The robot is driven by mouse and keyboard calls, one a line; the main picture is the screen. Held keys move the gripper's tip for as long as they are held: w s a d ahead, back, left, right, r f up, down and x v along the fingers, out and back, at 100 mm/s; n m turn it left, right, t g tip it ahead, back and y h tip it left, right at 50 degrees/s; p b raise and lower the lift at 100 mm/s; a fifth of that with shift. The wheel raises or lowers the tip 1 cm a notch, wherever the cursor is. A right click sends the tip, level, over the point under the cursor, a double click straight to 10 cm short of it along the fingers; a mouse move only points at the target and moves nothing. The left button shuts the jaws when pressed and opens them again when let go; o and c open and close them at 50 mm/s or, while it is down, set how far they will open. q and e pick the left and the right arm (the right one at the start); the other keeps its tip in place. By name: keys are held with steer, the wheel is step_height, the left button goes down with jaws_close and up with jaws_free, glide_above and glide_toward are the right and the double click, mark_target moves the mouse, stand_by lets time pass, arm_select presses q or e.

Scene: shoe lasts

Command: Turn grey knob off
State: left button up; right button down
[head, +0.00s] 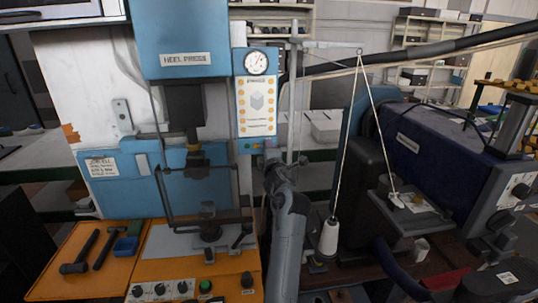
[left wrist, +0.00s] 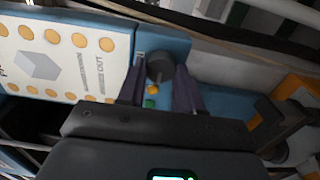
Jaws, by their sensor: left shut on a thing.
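The grey knob (left wrist: 160,67) is a dark round knob on the blue edge of the press panel, seen in the left wrist view. My left gripper (left wrist: 160,86) has one finger on each side of the knob and is shut on it. A yellow and a green button lie beside the knob, between the fingers. In the head view my left gripper (head: 268,158) is at the lower right edge of the panel (head: 256,100), and the knob is hidden there. My right gripper is in neither view.
The blue heel press (head: 180,45) stands left of my arm, with hammers (head: 80,252) on its orange table (head: 95,285). A white thread cone (head: 328,238) and a dark blue machine (head: 435,140) stand close on the right. A thin metal stand (head: 296,90) rises beside the gripper.

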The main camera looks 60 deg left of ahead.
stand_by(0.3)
arm_select(q)
steer(key=o, duration=1)
steer(key=shift+o, duration=0.2)
steer(key=shift+d, duration=0.1)
steer(key=b+v, duration=0.1)
steer(key=v, duration=0.9)
steer(key=shift+s+d, duration=0.2)
steer(key=shift+d, duration=0.1)
